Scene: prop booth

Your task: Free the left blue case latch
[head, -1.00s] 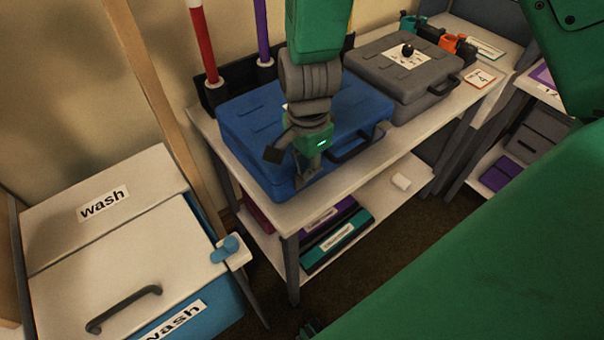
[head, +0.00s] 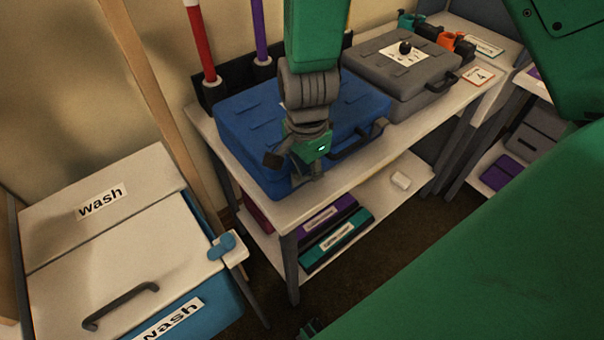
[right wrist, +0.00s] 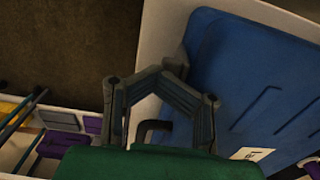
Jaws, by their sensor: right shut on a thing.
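The blue case (head: 250,140) lies closed on the white table, with its dark handle (head: 350,146) on the front side. A small dark latch (head: 379,127) shows at the right of the handle. My right gripper (head: 303,176) is at the case's front edge, left of the handle, and is shut on the left latch, which the fingers hide. In the right wrist view the fingers (right wrist: 174,68) come together at the edge of the blue case (right wrist: 255,75), with part of the handle (right wrist: 152,128) beside them.
A grey case (head: 400,75) with a black knob on top stands right of the blue case. A wash bin (head: 110,235) stands at the lower left. Red and purple poles (head: 200,45) stand behind.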

